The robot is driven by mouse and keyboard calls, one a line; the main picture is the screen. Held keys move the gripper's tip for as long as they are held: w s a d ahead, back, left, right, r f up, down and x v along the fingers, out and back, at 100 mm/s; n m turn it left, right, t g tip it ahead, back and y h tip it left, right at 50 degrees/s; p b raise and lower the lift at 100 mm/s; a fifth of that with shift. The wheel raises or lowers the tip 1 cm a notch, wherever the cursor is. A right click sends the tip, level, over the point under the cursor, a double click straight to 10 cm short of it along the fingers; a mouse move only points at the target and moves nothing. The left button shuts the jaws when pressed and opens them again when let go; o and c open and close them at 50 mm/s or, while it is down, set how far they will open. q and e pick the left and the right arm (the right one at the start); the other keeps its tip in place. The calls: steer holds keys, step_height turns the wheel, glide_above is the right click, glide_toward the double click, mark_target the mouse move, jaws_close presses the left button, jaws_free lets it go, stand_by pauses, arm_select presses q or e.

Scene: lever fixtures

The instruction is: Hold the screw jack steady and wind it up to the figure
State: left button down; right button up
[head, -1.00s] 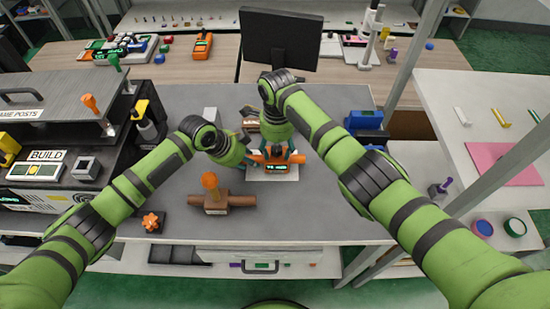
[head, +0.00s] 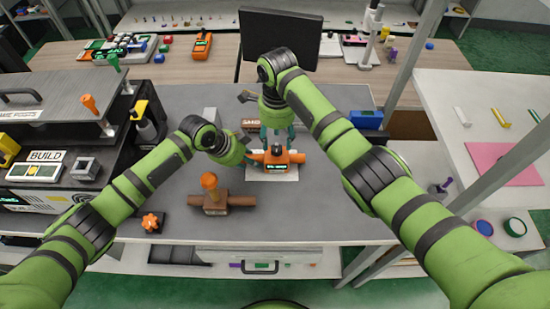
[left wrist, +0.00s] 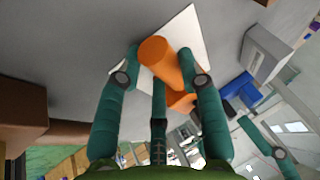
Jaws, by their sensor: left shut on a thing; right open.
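The screw jack (head: 284,158) is an orange body with a black top and a small green-lit display on its front; the figure is too small to read. It stands on a white plate (head: 287,175) on the grey bench. My left gripper (head: 257,157) is shut on the jack from the left. In the left wrist view its fingers (left wrist: 160,75) flank an orange round part of the jack (left wrist: 160,55). My right gripper (head: 278,142) is open, pointing down just above the jack. It also shows in the left wrist view (left wrist: 262,138), at lower right.
A brown fixture with an orange knob (head: 211,198) and an orange star knob (head: 151,221) stand nearer on the left. A dark monitor (head: 280,38) rises behind. The bench front right of the jack is clear.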

arm_select(q)
steer(key=shift+s+a+f, duration=0.1)
arm_select(e)
step_height(320, 180, up, 12)
stand_by(0.5)
stand_by(0.4)
arm_select(q)
steer(key=c, duration=0.7)
jaws_free()
steer(key=v, duration=1.2)
